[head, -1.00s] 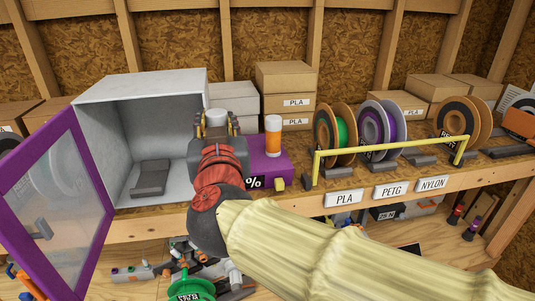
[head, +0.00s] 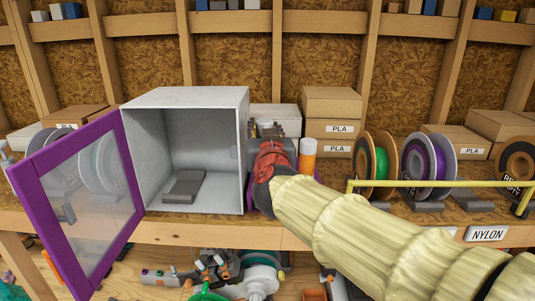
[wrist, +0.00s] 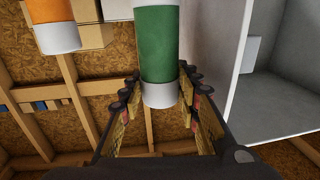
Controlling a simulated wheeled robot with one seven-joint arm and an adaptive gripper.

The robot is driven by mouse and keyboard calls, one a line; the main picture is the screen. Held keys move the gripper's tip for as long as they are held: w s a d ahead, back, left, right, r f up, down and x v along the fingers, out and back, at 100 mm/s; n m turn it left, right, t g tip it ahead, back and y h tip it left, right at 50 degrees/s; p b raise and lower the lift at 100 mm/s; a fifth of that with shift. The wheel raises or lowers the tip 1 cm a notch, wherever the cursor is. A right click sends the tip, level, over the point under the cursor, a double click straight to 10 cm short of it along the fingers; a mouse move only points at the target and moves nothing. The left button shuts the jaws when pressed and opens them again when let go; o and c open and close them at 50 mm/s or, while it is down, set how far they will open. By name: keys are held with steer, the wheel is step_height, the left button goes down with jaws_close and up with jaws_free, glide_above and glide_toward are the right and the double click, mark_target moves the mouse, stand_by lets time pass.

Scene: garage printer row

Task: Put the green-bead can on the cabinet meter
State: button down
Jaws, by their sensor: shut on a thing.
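My gripper (wrist: 156,105) is shut on the green-bead can (wrist: 157,45), a green cylinder with a white end between the fingers in the wrist view. In the head view my gripper (head: 268,130) is just right of the open white cabinet, and my arm hides most of the can. An orange can (head: 308,155) with a white top stands beside my gripper; it also shows in the wrist view (wrist: 55,22), apart from the held can. The purple meter with a % mark is hidden behind my arm now.
The white cabinet (head: 185,98) has its purple-framed door (head: 128,165) swung open to the left, with a dark grey block inside. Spools (head: 378,165) stand behind a yellow rail (head: 440,187) at the right. PLA boxes (head: 333,103) stand behind.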

steer(key=w+f, duration=0.2)
steer(key=shift+w+d+f+b, duration=0.2)
steer(key=shift+d+f+b, duration=0.1)
steer(key=shift+d+f, duration=0.1)
steer(key=shift+w+f, duration=0.15)
steer(key=shift+f, duration=1.45)
steer(key=shift+f+b, duration=0.25)
steer(key=shift+b, duration=0.1)
steer(key=c, duration=1.3)
jaws_free()
steer(key=shift+r, duration=0.15)
steer(key=shift+s, duration=0.2)
steer(key=s+d, duration=0.1)
steer(key=s, duration=1)
steer(key=shift+s, duration=0.3)
